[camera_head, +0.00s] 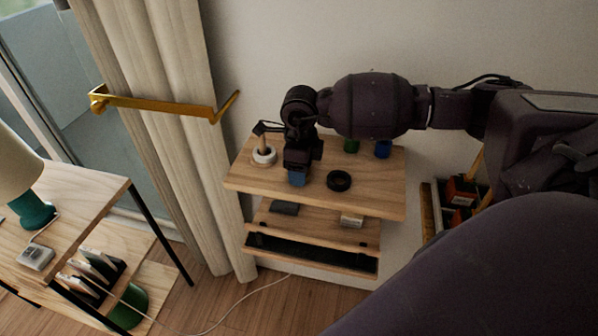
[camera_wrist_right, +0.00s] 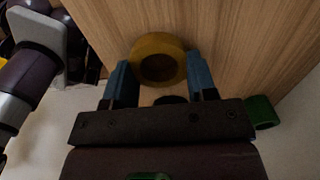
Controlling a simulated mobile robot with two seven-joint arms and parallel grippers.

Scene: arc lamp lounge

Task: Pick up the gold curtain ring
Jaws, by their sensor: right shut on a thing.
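The gold curtain ring (camera_wrist_right: 158,42) shows in the right wrist view, lying flat against or just over the wooden surface, with its dark hole facing the camera. My right gripper (camera_wrist_right: 160,68) has a blue finger on each side of the ring and is shut on it. In the head view my right gripper (camera_head: 297,178) points down over the wooden shelf top (camera_head: 380,192), and the ring is hidden behind it. I cannot tell whether the ring touches the wood. My left gripper is not in view.
A black ring (camera_head: 339,181) lies right of the gripper. A white ring (camera_head: 264,156) with a wooden peg stands to its left. A green object (camera_head: 351,146) and a blue object (camera_head: 383,149) stand behind. A lower shelf (camera_head: 318,228) holds small items.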

